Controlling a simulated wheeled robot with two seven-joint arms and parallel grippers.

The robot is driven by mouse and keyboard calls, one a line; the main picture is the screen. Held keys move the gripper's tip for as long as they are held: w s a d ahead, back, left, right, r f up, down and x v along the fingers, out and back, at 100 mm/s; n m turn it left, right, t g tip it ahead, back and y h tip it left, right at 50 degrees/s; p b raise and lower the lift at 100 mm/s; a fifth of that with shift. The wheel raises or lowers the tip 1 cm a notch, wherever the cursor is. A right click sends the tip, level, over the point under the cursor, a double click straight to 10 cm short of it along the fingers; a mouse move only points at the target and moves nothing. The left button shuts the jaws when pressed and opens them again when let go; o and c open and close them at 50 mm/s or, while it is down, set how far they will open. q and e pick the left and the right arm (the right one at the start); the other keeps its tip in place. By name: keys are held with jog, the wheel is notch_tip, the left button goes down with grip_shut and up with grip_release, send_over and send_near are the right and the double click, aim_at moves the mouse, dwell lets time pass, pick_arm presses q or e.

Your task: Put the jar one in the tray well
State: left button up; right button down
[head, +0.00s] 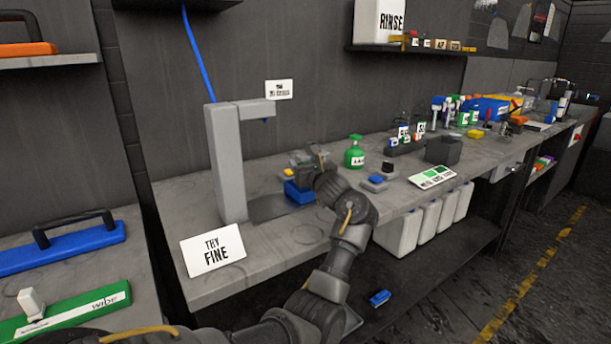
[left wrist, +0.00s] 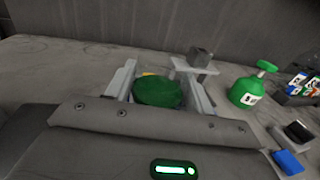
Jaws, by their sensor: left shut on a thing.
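My left gripper (head: 308,164) is over the grey bench, above and partly in front of a blue box-like thing (head: 298,192). In the left wrist view the two pale fingers of my left gripper (left wrist: 158,82) stand on either side of a dark green rounded thing (left wrist: 158,93), and the gripper is shut on it. It looks like the jar, but its lower part is hidden by the gripper body. I cannot tell for sure which thing is the tray well. My right gripper is not in view.
A grey column stand (head: 226,165) and a "TRY FINE" sign (head: 212,249) stand to the left. A green bottle (head: 355,154) is right of the gripper, with a blue-topped block (head: 375,181) nearby. White containers (head: 428,222) are below the bench.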

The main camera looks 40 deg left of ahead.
pick_arm(q)
notch_tip(320, 180, down, 3)
jog(key=shift+w+a+f+p, duration=0.1)
jog(key=shift+w+f+p, duration=0.05)
jog(key=shift+p, duration=0.15)
jog(key=shift+f, duration=0.1)
jog(key=shift+f+b, duration=0.15)
jog(key=shift+b, duration=0.15)
jog(key=o, duration=0.8)
jog(key=shift+o, duration=1)
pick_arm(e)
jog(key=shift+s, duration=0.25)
